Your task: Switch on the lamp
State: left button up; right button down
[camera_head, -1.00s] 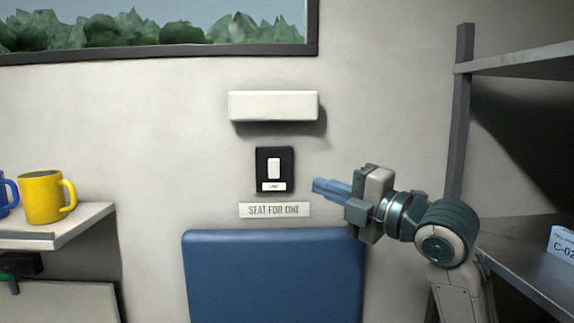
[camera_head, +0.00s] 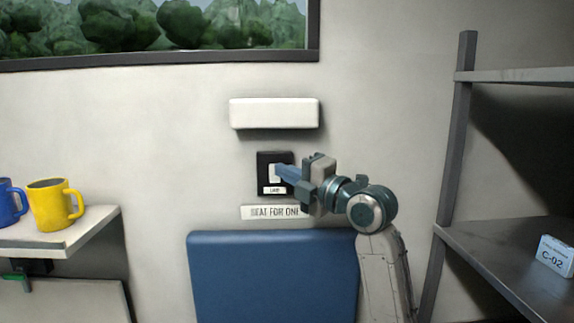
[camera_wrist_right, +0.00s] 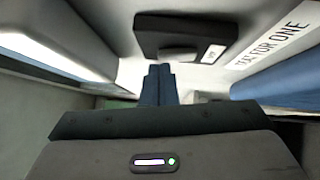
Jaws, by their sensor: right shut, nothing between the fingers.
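The white box-shaped lamp (camera_head: 274,113) is above the switch. It looks bright, and its face shows bright in the wrist view (camera_wrist_right: 60,55). My left gripper is out of view.
A sign reading "SEAT FOR ONE" (camera_head: 262,212) and a blue seat back (camera_head: 270,280) are below the switch. A shelf with a yellow mug (camera_head: 50,208) and a blue mug (camera_head: 8,203) is at left. A metal rack (camera_head: 452,160) with a C-02 box (camera_head: 556,256) stands at right.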

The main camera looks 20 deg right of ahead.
jog(key=shift+w+a, duration=0.1)
jog(key=shift+r, duration=0.1)
jog(key=shift+w+r+g+p, duration=0.25)
jog(key=shift+r+g+p, duration=0.1)
jog(key=shift+p, duration=0.45)
jog(key=shift+f+m, duration=0.25)
jog(key=shift+m, duration=0.05)
